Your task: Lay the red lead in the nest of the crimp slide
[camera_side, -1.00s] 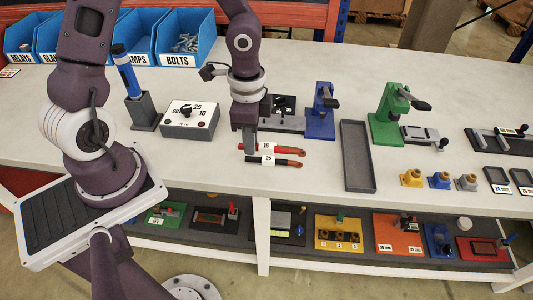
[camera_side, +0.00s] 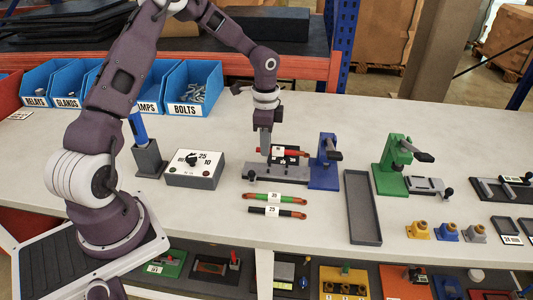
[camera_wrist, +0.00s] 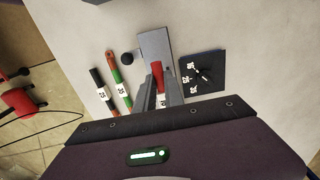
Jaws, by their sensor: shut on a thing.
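My gripper (camera_side: 265,153) is shut on the red lead (camera_side: 292,153), which has a white label and lies roughly level. The lead also shows between the fingertips in the wrist view (camera_wrist: 157,71). The gripper holds it over the grey crimp slide (camera_side: 255,172), beside the blue press (camera_side: 324,170). The slide also shows beyond the fingers in the wrist view (camera_wrist: 153,43). The lead and gripper partly cover the slide's black part, and the nest cannot be made out. I cannot tell whether the lead touches the slide.
A green lead (camera_side: 262,196) and a black lead (camera_side: 265,210) lie in front of the slide. A selector box (camera_side: 193,178) stands to the left. A long grey tray (camera_side: 362,210) and a green press (camera_side: 391,175) stand to the right.

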